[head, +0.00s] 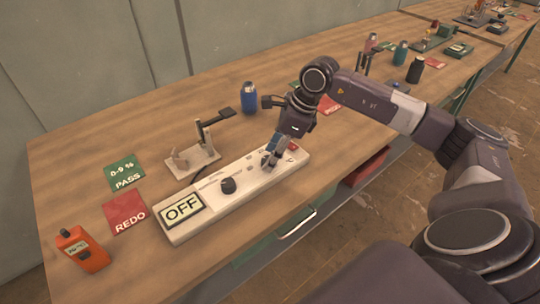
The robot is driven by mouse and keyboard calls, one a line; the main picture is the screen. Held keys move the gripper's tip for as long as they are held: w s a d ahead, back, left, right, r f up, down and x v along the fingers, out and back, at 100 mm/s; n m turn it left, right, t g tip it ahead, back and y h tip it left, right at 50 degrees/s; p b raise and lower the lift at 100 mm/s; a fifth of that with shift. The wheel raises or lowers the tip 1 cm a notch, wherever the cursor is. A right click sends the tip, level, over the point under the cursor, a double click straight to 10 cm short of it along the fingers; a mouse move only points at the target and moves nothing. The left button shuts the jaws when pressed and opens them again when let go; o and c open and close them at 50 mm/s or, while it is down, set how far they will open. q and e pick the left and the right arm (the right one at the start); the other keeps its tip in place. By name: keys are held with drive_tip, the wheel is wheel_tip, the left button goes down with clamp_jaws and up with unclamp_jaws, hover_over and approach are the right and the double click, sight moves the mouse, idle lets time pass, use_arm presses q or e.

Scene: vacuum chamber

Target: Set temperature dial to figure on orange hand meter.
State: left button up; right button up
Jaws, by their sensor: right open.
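The orange hand meter (82,252) lies at the near left of the bench. Its small screen faces up, with figures too small to read surely. A long white control box (210,200) has a display (182,208) reading OFF at its left end. A dark round dial (228,185) sits mid-box; labels are too small to read. My right gripper (271,155) points down over the box's right part, open, its fingers around or beside a second knob there, mostly hidden. I cannot tell if they touch it. My left gripper is not in view.
A red button (293,146) is at the box's right end. Behind the box stands a small white stand (195,158) with a dark lever. Green PASS (125,172) and red REDO (126,212) cards lie left. A blue bottle (249,98) stands behind.

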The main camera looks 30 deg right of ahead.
drive_tip(key=v, duration=1.1)
drive_tip(key=shift+s+f, duration=0.1)
